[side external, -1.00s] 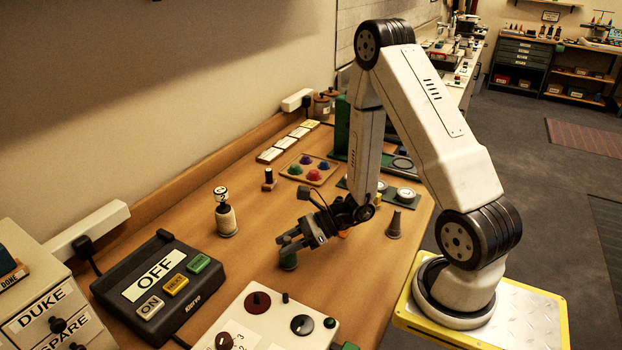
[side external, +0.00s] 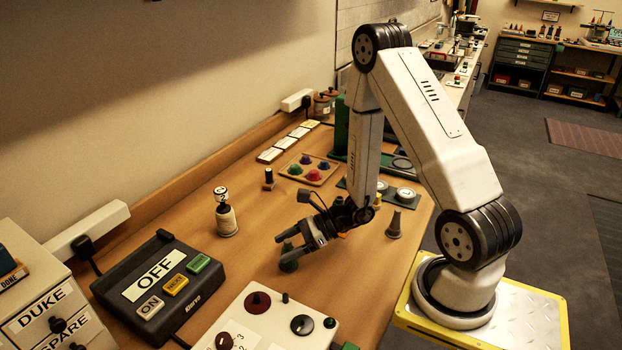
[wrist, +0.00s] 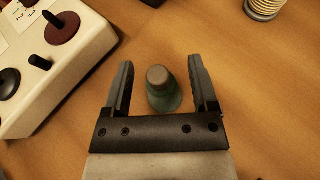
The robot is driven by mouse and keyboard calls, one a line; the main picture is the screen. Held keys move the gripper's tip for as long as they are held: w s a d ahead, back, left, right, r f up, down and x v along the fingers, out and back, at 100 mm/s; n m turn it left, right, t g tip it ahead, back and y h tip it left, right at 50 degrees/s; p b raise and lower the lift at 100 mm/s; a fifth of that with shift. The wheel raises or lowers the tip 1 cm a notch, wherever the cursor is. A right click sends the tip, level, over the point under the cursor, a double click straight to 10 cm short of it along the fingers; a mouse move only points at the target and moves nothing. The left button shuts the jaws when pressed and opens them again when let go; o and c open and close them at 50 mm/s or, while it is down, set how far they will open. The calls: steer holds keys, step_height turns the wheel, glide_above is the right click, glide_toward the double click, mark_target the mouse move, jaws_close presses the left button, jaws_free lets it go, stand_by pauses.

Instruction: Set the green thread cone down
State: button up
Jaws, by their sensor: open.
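The green thread cone (side external: 288,262) stands upright on the wooden table, between the switch box and the white control panel on one side and my arm on the other. My gripper (side external: 281,247) is open at the cone's upper part. In the wrist view the cone (wrist: 163,90) is seen from above between the two spread fingers of my gripper (wrist: 160,85). A gap shows on each side of it, wider on the left. The fingers partly hide the cone in the side view.
A white control panel (side external: 262,326) with knobs lies close in front. A black switch box (side external: 160,285) reading OFF is at left. Bare table (side external: 255,268) surrounds the green cone.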

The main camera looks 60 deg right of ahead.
steer(key=shift+r, duration=0.15)
steer(key=v, duration=1.2)
stand_by(0.3)
steer(key=shift+a, duration=0.1)
stand_by(0.4)
steer(key=s+a+n+g+h, duration=0.35)
steer(key=a+n+g, duration=0.35)
steer(key=n+g, duration=0.45)
steer(key=w+a+r+n+t+h, duration=0.3)
steer(key=w+r+n+t+h, duration=0.1)
steer(key=n, duration=1.1)
steer(key=shift+w+a+h, duration=0.35)
steer(key=shift+w+h, duration=0.4)
steer(key=shift+h, duration=0.3)
